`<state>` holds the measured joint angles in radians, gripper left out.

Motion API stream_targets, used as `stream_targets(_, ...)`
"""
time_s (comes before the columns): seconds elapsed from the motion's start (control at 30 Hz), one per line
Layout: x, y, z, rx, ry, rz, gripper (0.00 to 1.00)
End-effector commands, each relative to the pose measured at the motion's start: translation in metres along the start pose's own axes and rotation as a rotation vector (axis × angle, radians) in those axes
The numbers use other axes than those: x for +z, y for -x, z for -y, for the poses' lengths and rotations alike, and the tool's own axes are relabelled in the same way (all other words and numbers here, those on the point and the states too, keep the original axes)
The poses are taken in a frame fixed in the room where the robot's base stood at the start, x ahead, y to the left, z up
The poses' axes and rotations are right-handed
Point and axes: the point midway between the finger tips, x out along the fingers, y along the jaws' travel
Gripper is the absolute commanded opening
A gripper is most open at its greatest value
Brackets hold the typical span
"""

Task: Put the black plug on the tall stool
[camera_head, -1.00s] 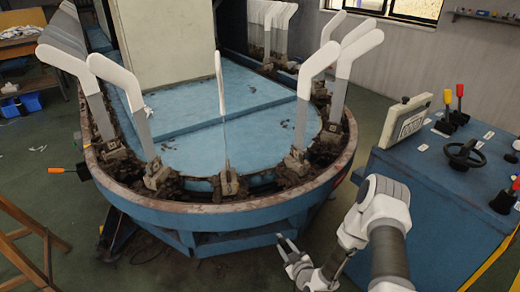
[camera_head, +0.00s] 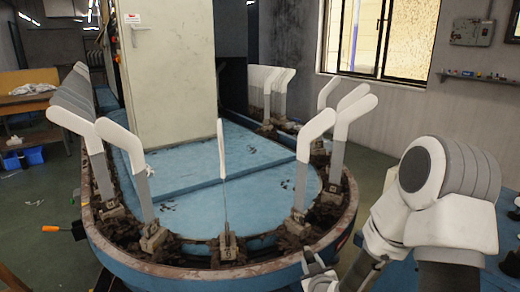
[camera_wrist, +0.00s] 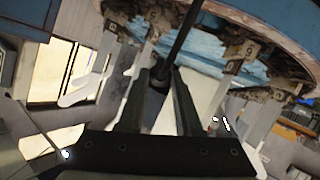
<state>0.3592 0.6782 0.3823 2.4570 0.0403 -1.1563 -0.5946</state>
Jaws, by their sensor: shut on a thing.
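My gripper (camera_wrist: 161,80) is shut on a small dark thing (camera_wrist: 159,86), which looks like the black plug, seen between the two fingers in the wrist view. A thin black rod or cord runs up from the fingertips there; I cannot tell whether it belongs to the plug. In the head view my gripper (camera_head: 313,268) is low beside the machine's rim, and the plug cannot be made out. I cannot identify the tall stool in either current view.
A blue oval machine (camera_head: 200,274) carries several upright white sock forms (camera_head: 316,130) around its rim. A pale cabinet (camera_head: 175,70) stands on it. A wooden bench (camera_head: 25,103) is at the far left. Green floor (camera_head: 40,215) is open on the left.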

Motion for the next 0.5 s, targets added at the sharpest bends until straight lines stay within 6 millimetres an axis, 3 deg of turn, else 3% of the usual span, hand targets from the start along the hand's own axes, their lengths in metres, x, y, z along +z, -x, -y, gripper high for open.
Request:
stream_targets(0.03, -0.020, 0.007, -0.007, -0.001, 0.000, 0.000, 0.00)
stream_targets(0.5, -0.104, 0.041, -0.036, -0.003, 0.001, -0.001, 0.00)
